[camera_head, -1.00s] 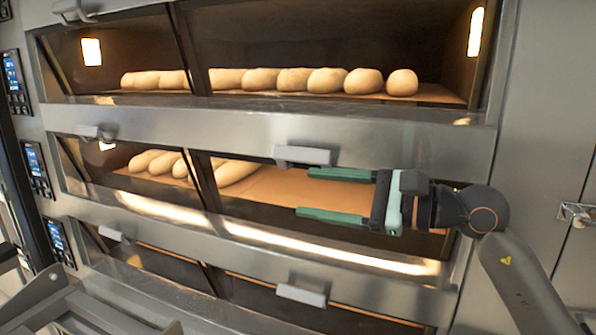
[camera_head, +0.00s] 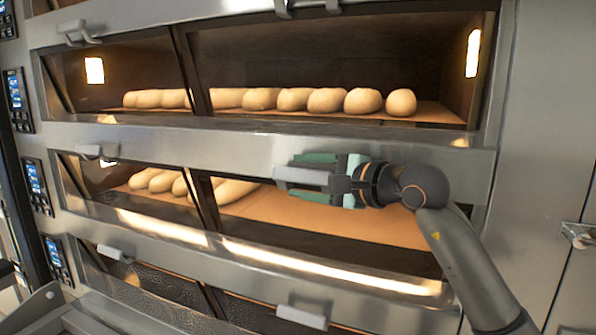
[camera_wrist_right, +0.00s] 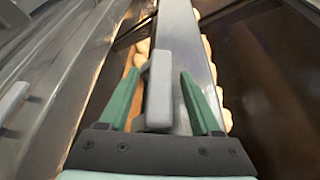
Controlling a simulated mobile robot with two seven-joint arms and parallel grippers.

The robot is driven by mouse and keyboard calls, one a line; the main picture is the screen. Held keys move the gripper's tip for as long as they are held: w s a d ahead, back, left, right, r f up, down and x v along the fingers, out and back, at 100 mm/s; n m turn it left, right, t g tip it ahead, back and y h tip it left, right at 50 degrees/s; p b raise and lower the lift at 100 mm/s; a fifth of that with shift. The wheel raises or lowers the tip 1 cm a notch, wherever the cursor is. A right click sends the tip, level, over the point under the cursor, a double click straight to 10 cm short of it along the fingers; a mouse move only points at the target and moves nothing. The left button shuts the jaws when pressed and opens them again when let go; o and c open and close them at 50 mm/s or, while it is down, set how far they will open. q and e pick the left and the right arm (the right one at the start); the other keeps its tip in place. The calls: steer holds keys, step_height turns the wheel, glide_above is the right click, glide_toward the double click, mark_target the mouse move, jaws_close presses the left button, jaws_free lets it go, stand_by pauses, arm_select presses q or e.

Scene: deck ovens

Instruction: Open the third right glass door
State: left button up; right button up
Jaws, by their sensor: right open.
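The right glass door (camera_head: 330,215) of the middle visible oven deck is shut, with bread behind it. Its grey handle (camera_head: 292,175) sits on the steel strip along the door's top edge. My right gripper (camera_head: 297,177) is at this handle, one green finger above it and one below. In the right wrist view the handle (camera_wrist_right: 160,88) lies between the two open fingers (camera_wrist_right: 157,80), with gaps showing on both sides. The gripper hides part of the handle in the head view. My left gripper is not in view.
The deck above (camera_head: 335,65) holds a row of loaves behind glass. A lower right handle (camera_head: 301,317) and left door handles (camera_head: 97,153) stick out from the front. Control panels (camera_head: 37,185) line the left side. A flat steel panel (camera_head: 545,120) with a latch (camera_head: 578,235) is at right.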

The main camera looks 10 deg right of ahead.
steer(key=shift+x, duration=0.85)
steer(key=shift+c, duration=0.2)
jaws_close()
stand_by(0.6)
